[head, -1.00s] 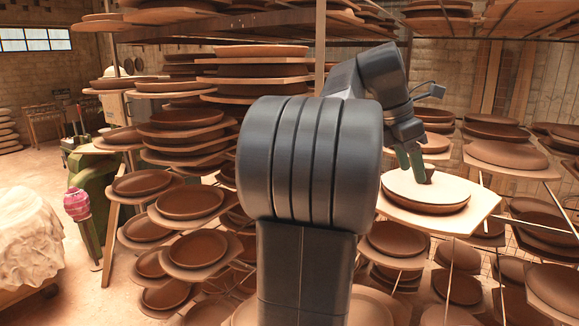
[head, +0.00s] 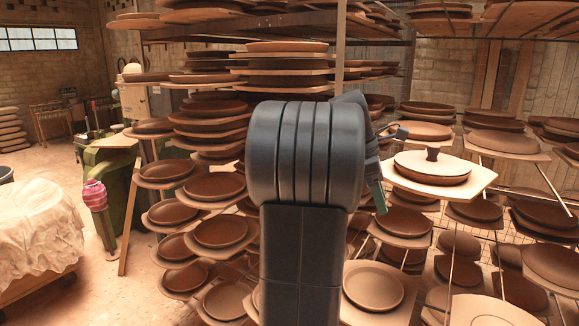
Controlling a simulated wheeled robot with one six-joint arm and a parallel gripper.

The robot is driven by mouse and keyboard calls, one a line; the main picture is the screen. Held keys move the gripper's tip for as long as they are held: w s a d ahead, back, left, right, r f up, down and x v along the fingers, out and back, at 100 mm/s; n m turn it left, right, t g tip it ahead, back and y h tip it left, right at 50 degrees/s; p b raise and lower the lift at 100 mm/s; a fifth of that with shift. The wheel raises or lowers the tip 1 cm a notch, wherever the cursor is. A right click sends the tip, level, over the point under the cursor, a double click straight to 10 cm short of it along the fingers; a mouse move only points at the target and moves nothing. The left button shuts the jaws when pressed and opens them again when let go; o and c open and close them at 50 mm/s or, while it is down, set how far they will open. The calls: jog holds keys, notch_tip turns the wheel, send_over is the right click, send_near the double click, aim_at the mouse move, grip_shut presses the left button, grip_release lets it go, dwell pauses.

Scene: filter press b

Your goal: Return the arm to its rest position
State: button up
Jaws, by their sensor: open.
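My arm stands upright in the middle of the head view, its dark grey links covering much of the rack behind. My gripper (head: 379,197) is mostly hidden behind the arm; one green finger shows at its right edge, pointing down. The jaws are open, and I see nothing held between them. A small dark brown piece (head: 433,154), narrower at its base, stands on a pale disc (head: 415,168) to the right.
Racks with several brown plates (head: 215,186) on boards fill the space behind and both sides of the arm.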

jog(key=w+a+f+m+b, duration=0.1)
jog(key=a+f, duration=0.1)
jog(key=f, duration=0.4)
jog(key=w+a+f+m+g+b, duration=0.1)
jog(key=w+a+f+m+b, duration=0.1)
jog(key=f, duration=0.5)
jog(key=shift+w+a+m+y, duration=0.3)
jog(key=shift+a, duration=0.35)
jog(key=shift+a, duration=0.1)
